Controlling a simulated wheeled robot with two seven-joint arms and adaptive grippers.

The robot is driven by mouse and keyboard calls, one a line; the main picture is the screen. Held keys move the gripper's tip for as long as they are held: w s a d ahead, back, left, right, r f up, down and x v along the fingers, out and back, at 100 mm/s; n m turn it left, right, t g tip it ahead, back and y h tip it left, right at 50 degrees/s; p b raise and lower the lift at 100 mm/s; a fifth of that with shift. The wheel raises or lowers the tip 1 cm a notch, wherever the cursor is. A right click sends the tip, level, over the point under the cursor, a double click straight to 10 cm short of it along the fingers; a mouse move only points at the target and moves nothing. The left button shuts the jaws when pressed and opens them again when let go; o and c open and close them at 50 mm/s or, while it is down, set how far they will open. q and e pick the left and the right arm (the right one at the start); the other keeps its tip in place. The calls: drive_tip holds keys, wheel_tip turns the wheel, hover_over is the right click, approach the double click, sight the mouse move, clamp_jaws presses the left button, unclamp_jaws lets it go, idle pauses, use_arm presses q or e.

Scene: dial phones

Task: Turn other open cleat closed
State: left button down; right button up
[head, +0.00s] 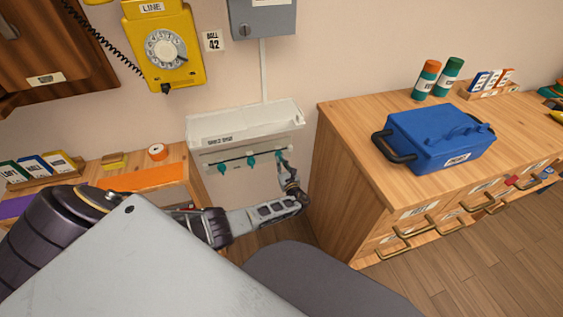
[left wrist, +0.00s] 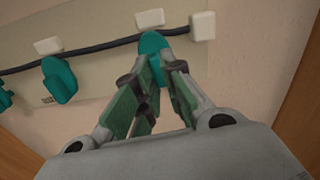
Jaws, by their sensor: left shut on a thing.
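Three teal cleats sit in a row on a pale wall panel below a white shelf-like cover. The right cleat (head: 279,155) (left wrist: 153,43) is at my left gripper (head: 286,169) (left wrist: 160,72), whose fingers are shut on its lower part. The fingers hide some of this cleat. The middle cleat (head: 251,161) (left wrist: 59,80) hangs free to the left of the gripper. The left cleat (head: 222,168) (left wrist: 4,97) is only partly in the left wrist view. A dark cable (left wrist: 103,52) runs along the row past the cleats. My right gripper is out of view.
White blocks (left wrist: 203,26) stick out of the panel along the cable. A wooden drawer cabinet (head: 345,160) with a blue case (head: 430,140) stands close to the right. A lower wooden cabinet is to the left. A yellow dial phone (head: 160,45) hangs above.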

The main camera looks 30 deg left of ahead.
use_arm(q)
drive_tip(key=shift+f, duration=0.1)
idle(0.4)
drive_tip(key=c, duration=1.5)
unclamp_jaws()
drive_tip(key=shift+s+d, duration=0.1)
drive_tip(key=shift+v, duration=5.9)
